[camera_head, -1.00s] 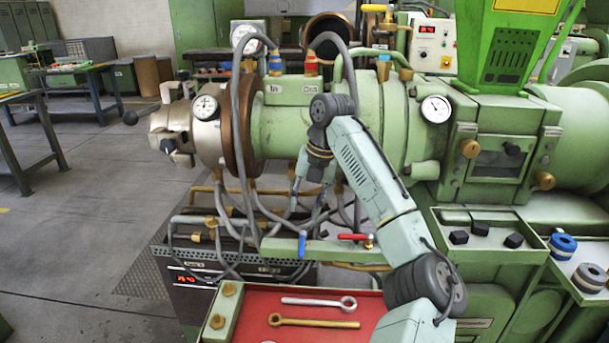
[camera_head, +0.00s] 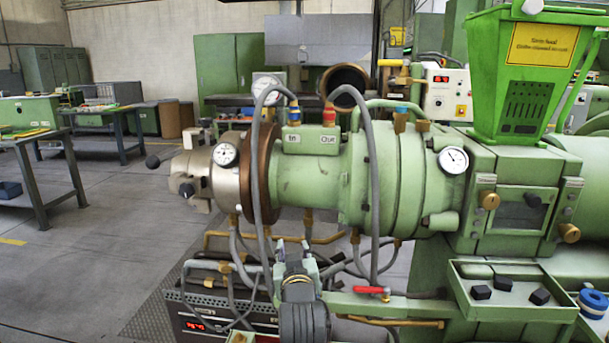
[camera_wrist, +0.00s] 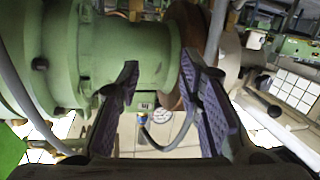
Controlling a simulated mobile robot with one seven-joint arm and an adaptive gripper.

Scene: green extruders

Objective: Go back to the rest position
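In the wrist view my gripper (camera_wrist: 160,68) shows two purple-padded fingers spread apart, with nothing between them. Beyond the fingers are the green extruder barrel (camera_wrist: 125,50) and its brown ring. In the head view my arm is low at the bottom centre, in front of the extruder (camera_head: 325,170). My gripper's fingers are too small and foreshortened to make out there. The red valve lever (camera_head: 372,290) lies to the right of my arm, apart from it. The blue lever is not visible.
Grey hoses (camera_head: 372,190) loop in front of the barrel. A black-button tray (camera_head: 510,290) stands at the right, with a blue-and-white roll (camera_head: 592,303) beside it. A temperature controller (camera_head: 195,325) sits low at the left. Open floor (camera_head: 90,255) lies at the left.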

